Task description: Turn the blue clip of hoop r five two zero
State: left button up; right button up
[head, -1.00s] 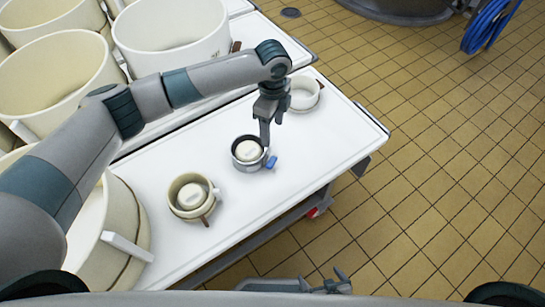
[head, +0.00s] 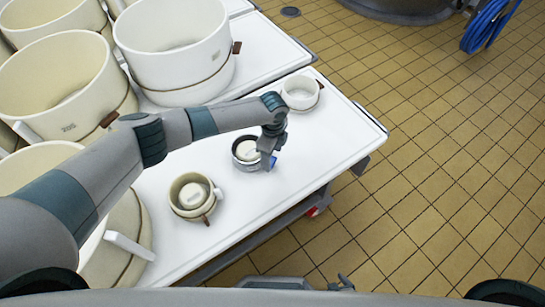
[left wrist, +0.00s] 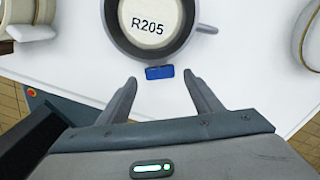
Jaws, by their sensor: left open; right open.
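A small grey metal hoop (head: 235,155) stands on the white table around a pale round piece (head: 248,151). In the left wrist view the pale piece (left wrist: 150,14) is labelled R205, and the dark hoop (left wrist: 120,43) surrounds it. A blue clip (left wrist: 160,72) sits on the hoop's near side; it is partly hidden by my gripper in the head view (head: 273,163). My left gripper (left wrist: 161,82) is open, with its fingertips on either side of the clip, apart from it. My right gripper (head: 344,282) is at the bottom edge, small and partly hidden; it is open.
A cream hoop with a brown clip (head: 191,206) stands nearer on the table, and another pale hoop (head: 300,104) stands farther away. Large cream vats (head: 60,85) crowd the left. The table's right part (head: 345,135) is clear. Tiled floor lies beyond.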

aim_at(272, 162)
pick_arm(q)
jog(key=shift+f, duration=1.1)
jog(key=shift+c, duration=0.3)
jog(key=c, duration=1)
